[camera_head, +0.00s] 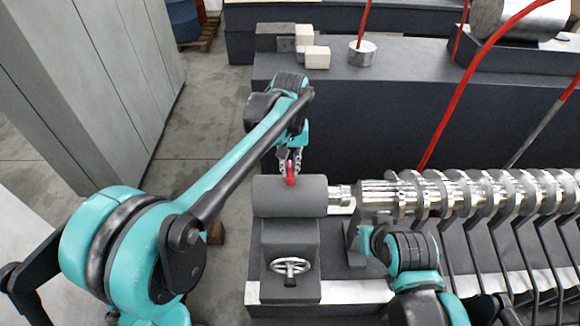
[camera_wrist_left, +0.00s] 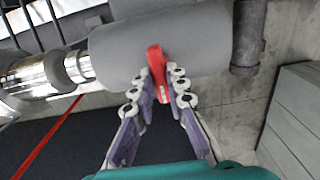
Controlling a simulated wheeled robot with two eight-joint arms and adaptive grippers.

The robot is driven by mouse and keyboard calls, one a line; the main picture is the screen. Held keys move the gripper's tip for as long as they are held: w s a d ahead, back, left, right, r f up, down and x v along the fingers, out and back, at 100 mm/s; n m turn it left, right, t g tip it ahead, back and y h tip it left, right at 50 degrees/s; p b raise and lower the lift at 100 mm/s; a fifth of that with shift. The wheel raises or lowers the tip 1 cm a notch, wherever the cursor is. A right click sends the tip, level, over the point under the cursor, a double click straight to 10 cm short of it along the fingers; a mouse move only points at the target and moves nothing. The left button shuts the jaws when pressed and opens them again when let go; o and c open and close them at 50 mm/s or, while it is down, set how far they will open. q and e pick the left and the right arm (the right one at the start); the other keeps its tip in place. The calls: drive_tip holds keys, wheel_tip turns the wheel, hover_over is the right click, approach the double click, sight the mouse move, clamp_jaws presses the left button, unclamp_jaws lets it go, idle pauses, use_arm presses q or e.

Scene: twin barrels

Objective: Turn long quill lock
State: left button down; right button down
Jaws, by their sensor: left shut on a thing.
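The quill lock is a short red lever (camera_head: 291,176) on top of the grey cylindrical tailstock body (camera_head: 312,192). The lever also shows in the left wrist view (camera_wrist_left: 156,62), standing out from the rounded grey housing (camera_wrist_left: 120,50). My left gripper (camera_head: 289,160) comes down over the housing from behind, with its fingers at the lever. In the left wrist view its two fingers (camera_wrist_left: 160,84) close around the lever from both sides. My right arm (camera_head: 412,250) is low in the head view, but its gripper does not show.
A shiny quill (camera_head: 340,195) leads to a large metal screw shaft (camera_head: 470,190) on the right. A dark bench (camera_head: 400,110) with small blocks (camera_head: 317,57) stands behind. Red cables (camera_head: 450,110) hang at right.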

sight(290, 169)
idle(0.4)
use_arm(q)
drive_tip(key=c, duration=1.5)
unclamp_jaws()
drive_tip(key=shift+c, duration=0.2)
wheel_tip(290, 169, up, 12)
drive_tip(key=s+a+f+t+b, duration=0.2)
drive_tip(key=s+a+f+b, duration=0.4)
drive_tip(key=f+b, duration=0.3)
drive_tip(key=s+a+f+t+b, duration=0.2)
drive_tip(key=s+a+f+b, duration=0.4)
drive_tip(key=f, duration=1.2)
drive_tip(key=s+a+f+t+b, duration=0.3)
drive_tip(key=s+a+f+b, duration=0.3)
drive_tip(key=f+b, duration=0.5)
wheel_tip(290, 169, down, 2)
drive_tip(key=shift+s+f+b, duration=0.2)
drive_tip(key=shift+s+b, duration=0.1)
drive_tip(key=shift+s, duration=0.1)
